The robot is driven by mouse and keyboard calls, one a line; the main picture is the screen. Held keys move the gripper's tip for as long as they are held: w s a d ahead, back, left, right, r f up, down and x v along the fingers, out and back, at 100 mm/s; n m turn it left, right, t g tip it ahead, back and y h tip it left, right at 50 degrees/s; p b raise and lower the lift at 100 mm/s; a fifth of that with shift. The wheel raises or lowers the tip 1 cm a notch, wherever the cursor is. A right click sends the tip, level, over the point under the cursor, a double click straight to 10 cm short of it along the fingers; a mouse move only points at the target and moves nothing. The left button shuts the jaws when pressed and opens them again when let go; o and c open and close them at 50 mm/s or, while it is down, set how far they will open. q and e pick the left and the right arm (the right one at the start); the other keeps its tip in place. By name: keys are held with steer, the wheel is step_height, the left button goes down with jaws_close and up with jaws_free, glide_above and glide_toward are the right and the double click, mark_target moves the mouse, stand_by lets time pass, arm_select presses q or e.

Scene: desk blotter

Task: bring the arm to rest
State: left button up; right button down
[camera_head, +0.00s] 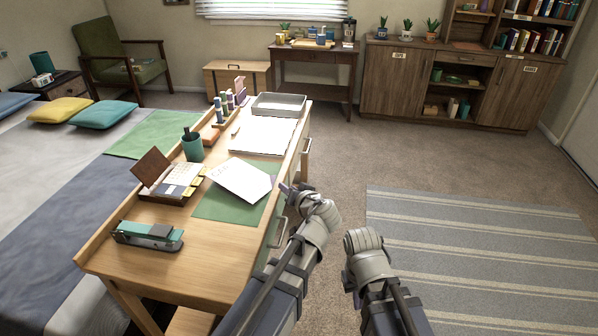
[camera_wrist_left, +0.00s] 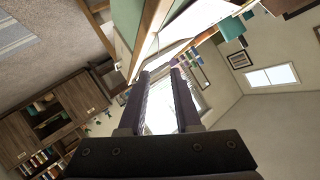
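My left arm comes up from the bottom of the head view, and its gripper (camera_head: 288,190) is at the desk's right edge, beside the green blotter (camera_head: 209,207). In the left wrist view the two dark fingers of my left gripper (camera_wrist_left: 161,73) stand apart with an empty gap between them. My right arm (camera_head: 366,250) is further right, over the carpet. Its gripper is hidden behind or below the arm links. A white sheet (camera_head: 240,179) lies tilted, partly on the green blotter.
The wooden desk (camera_head: 207,265) carries a teal stapler (camera_head: 148,235), a pen cup (camera_head: 192,148), a card holder (camera_head: 180,182), a white pad (camera_head: 263,135) and a grey tray (camera_head: 279,105). A bed (camera_head: 60,200) stands left. The striped rug (camera_head: 480,250) at right is clear.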

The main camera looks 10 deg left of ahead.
arm_select(q)
steer(key=s+d+r+m+g+h+p, duration=0.2)
steer(key=s+d+g+p, duration=0.3)
steer(key=s+p, duration=0.5)
steer(key=s+d+r+m+g+h+p, duration=0.2)
steer(key=s+d+r+g+h+p, duration=0.2)
steer(key=s+p, duration=0.6)
steer(key=s+d+g, duration=0.1)
steer(key=s+g, duration=0.1)
steer(key=s, duration=0.1)
steer(key=shift+d+r+m, duration=0.2)
steer(key=shift+d+m, duration=0.05)
steer(key=shift+m, duration=0.15)
steer(key=shift+s, duration=0.1)
